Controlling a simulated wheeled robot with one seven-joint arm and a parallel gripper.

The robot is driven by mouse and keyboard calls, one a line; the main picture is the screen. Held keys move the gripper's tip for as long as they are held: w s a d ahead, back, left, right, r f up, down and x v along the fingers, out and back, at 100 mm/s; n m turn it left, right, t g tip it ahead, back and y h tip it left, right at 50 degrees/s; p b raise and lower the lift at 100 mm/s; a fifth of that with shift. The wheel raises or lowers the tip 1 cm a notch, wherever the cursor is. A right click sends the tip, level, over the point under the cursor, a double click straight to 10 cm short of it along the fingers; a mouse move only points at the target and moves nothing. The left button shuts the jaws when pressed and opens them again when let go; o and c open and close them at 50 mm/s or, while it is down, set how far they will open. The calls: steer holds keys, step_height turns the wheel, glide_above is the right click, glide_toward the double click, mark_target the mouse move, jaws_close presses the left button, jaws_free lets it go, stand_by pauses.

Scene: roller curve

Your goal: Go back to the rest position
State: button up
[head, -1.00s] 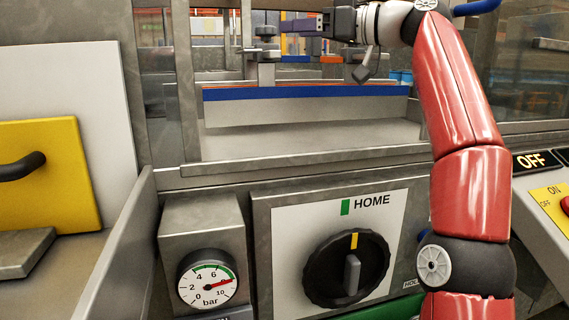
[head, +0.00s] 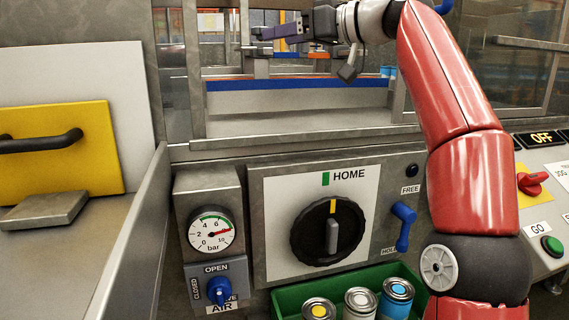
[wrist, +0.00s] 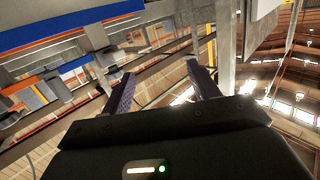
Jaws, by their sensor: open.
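My gripper (head: 258,35) is raised at the top of the head view, in front of the window opening above the control panel. Its fingers point left and it holds nothing. In the wrist view the two dark fingers (wrist: 158,92) stand apart with empty space between them. My red arm rises along the right side of the head view and hides part of the panel. The black dial (head: 328,232) under the HOME label has its yellow mark pointing up, close to the green mark.
A pressure gauge (head: 211,233) and blue air valve (head: 219,291) are left of the dial. A blue lever (head: 404,226) is right of it. A green bin (head: 286,300) holds several cans. A yellow panel with a black handle (head: 45,142) is at left; a green GO button (head: 552,246) at right.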

steer(key=s+a+f+m+h, duration=0.2)
steer(key=s+f+h, duration=0.1)
steer(key=f, duration=0.4)
steer(key=s+a+f+m+h, duration=0.1)
steer(key=s+f+m+h, duration=0.2)
steer(key=f, duration=0.4)
steer(key=s+d+f+m+g+h, duration=0.1)
steer(key=s+d+f+m+h, duration=0.1)
steer(key=s+d+f, duration=0.4)
steer(key=s+d+f+m+g+h, duration=0.1)
steer(key=s+d+f, duration=0.4)
steer(key=s+f, duration=0.5)
steer(key=s+d+f+m+g+h, duration=0.1)
steer(key=s+d+f+m+h, duration=0.2)
steer(key=f, duration=1.3)
steer(key=s+d+h, duration=0.2)
steer(key=s+d, duration=0.1)
steer(key=s, duration=0.2)
steer(key=shift+s+d+f, duration=0.2)
steer(key=shift+s+d, duration=0.1)
